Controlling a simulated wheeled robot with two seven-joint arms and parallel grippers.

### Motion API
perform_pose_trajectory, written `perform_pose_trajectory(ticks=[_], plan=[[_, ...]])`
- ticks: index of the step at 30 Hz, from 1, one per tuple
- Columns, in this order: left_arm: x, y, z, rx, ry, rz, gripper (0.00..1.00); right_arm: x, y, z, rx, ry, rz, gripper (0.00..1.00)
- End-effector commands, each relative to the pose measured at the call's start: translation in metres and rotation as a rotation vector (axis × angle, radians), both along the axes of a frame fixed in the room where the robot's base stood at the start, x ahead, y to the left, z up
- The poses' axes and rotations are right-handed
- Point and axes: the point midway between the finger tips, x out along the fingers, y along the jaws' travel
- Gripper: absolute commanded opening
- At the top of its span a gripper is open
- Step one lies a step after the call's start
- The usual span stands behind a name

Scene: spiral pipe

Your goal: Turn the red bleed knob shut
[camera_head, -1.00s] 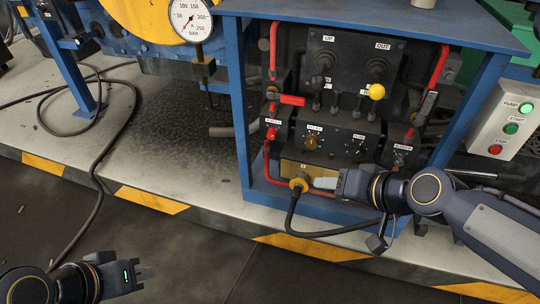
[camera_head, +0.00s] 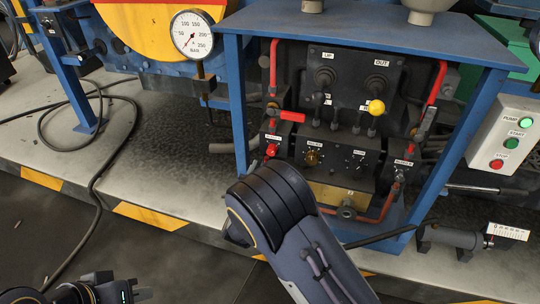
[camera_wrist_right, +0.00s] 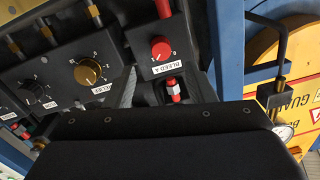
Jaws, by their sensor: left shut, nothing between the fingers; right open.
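The red bleed knob (camera_head: 272,150) is at the left of the black control panel, by a small white label. In the right wrist view the knob (camera_wrist_right: 161,50) sits above an upside-down "BLEED A" label, between marks 1 and 0; its exact setting is hard to read. My right arm crosses the lower middle of the head view and hides its gripper there. In the right wrist view my right gripper (camera_wrist_right: 165,90) is open just short of the knob, apart from it, with a red and white fitting showing between its fingers. My left gripper (camera_head: 138,294) is shut and empty at bottom left.
A brass relief knob (camera_wrist_right: 88,71) is beside the red one. A red-handled lever (camera_head: 289,115) is above it, and a yellow-ball lever (camera_head: 376,107) stands further right. Blue frame posts (camera_head: 237,105) flank the panel. A black cable (camera_head: 385,238) runs near the right arm.

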Motion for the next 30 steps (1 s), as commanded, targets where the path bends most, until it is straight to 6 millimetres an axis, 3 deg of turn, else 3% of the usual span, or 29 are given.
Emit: perform_pose_trajectory(ticks=[5, 18, 28, 30], plan=[[0.0, 0.0, -0.005, 0.0, 0.0, 0.0, 0.0, 0.009, -0.002, -0.002, -0.021, -0.024, -0.011, 0.5], [0.0, 0.0, -0.022, 0.0, 0.0, 0.0, 0.0, 0.067, -0.023, -0.002, -0.02, -0.02, -0.01, 0.5], [0.0, 0.0, -0.022, 0.0, 0.0, 0.0, 0.0, 0.072, -0.024, -0.001, -0.019, -0.019, -0.008, 0.5], [0.0, 0.0, -0.022, 0.0, 0.0, 0.0, 0.0, 0.072, -0.024, -0.001, -0.019, -0.019, -0.008, 0.43]])
